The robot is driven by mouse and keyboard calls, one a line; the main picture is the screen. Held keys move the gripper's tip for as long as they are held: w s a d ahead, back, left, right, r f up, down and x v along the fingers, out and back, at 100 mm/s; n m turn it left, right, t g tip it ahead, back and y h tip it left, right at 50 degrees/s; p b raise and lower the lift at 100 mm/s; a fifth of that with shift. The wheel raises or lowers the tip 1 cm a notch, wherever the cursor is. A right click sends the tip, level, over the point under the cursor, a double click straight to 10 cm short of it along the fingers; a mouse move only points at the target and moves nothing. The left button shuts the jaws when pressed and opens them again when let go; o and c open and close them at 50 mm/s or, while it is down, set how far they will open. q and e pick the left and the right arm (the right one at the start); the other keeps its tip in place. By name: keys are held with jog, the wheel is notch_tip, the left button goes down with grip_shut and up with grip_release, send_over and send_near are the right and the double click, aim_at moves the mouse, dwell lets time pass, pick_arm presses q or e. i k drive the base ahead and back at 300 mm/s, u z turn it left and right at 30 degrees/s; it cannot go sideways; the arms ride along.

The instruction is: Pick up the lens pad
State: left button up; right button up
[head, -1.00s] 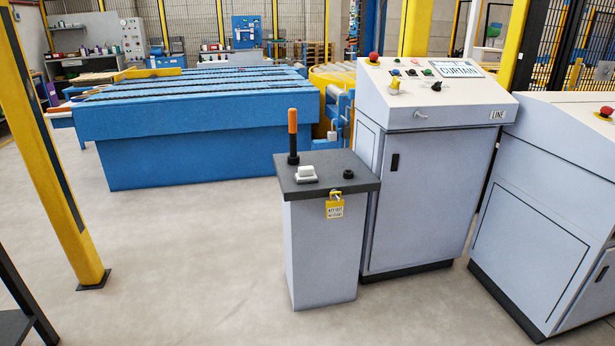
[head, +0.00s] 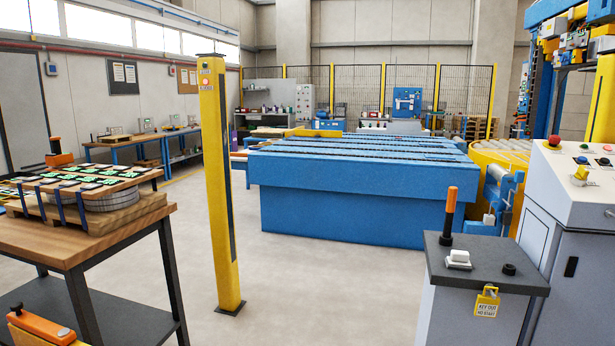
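A small white block (head: 458,258), which may be the lens pad, lies on the dark top of a grey cabinet (head: 477,305) at the lower right. I cannot tell for sure that it is the lens pad. It lies beside an upright post with an orange top (head: 449,212) and a small black knob (head: 508,269). Neither of my grippers shows in the head view.
A wooden table (head: 95,243) at left bears a strapped stack. A yellow post (head: 222,190) stands left of centre. A white control console (head: 575,215) stands right of the cabinet. Open floor (head: 320,285) lies between post and cabinet.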

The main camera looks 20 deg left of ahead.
aim_at(459, 260)
jog(key=z, duration=0.3)
jog(key=i, duration=0.95)
jog(key=z, duration=0.2)
